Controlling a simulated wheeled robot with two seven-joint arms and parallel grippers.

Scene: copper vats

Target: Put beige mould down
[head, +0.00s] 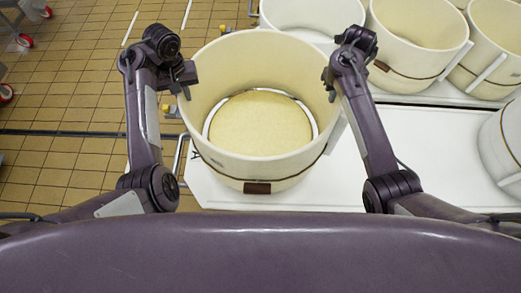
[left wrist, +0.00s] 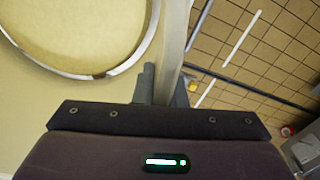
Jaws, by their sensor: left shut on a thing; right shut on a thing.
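The beige mould (head: 262,168) is a large round open tub with a dark band and a brown tag near its foot. It stands upright between my arms, over the left end of a white table (head: 390,160). My left gripper (head: 184,76) is shut on its left rim, and my right gripper (head: 332,74) is shut on its right rim. In the left wrist view the mould's wall (left wrist: 176,45) runs between the fingers of my left gripper (left wrist: 165,85). A pale yellow disc with a metal ring (head: 260,122) lies inside. I cannot tell whether the mould's base touches the table.
More beige moulds (head: 420,38) stand in a row at the back right. A white mould (head: 505,145) stands at the right edge. The table between is bare. Tiled floor (head: 70,70) and red-wheeled carts (head: 24,40) lie to the left.

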